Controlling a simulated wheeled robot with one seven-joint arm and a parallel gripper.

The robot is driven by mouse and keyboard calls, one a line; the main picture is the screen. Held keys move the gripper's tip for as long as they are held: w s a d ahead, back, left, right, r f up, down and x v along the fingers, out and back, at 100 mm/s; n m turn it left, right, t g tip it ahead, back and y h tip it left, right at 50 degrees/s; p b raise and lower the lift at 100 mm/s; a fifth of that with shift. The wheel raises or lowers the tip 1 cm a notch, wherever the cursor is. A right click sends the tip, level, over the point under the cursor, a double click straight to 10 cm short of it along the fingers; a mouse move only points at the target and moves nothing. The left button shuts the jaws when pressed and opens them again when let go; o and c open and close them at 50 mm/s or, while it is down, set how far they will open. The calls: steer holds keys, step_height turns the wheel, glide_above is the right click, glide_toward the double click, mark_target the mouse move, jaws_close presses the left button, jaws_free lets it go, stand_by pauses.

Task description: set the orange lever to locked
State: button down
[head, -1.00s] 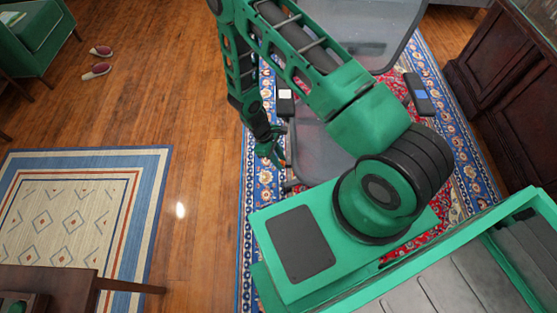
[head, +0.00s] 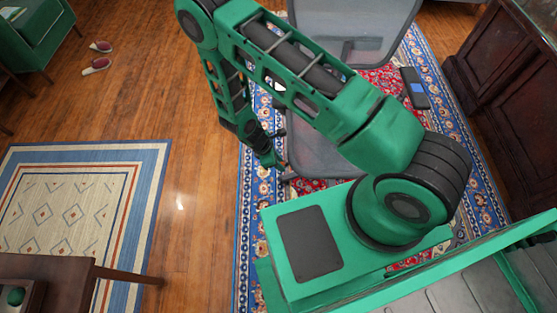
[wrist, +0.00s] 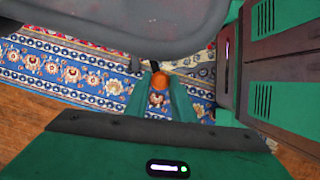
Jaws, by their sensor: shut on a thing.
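The orange lever (wrist: 160,81) shows in the wrist view as a small round orange end on a dark stem, under the edge of a grey chair seat (wrist: 120,22). My gripper (wrist: 160,92) is shut on it, with a green finger on either side. In the head view my gripper (head: 272,160) is low at the left side of the grey office chair (head: 320,150). The lever is too small or hidden there to make out. I cannot tell which setting the lever is in.
The chair stands on a patterned red and blue rug (head: 480,185). A dark device (head: 414,88) lies right of it. A dark wood cabinet (head: 505,70) stands at the right. A second rug (head: 70,210) and bare wood floor (head: 190,150) lie to the left.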

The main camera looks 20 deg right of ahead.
steer(key=shift+s+d+n, duration=0.2)
steer(key=shift+s+n, duration=0.2)
steer(key=shift+n, duration=0.1)
steer(key=shift+a, duration=0.1)
steer(key=c, duration=1.5)
jaws_free()
steer(key=v, duration=1)
steer(key=shift+s+a+r, duration=0.1)
steer(key=shift+a+r, duration=0.15)
steer(key=shift+r, duration=0.05)
steer(key=shift+r, duration=0.1)
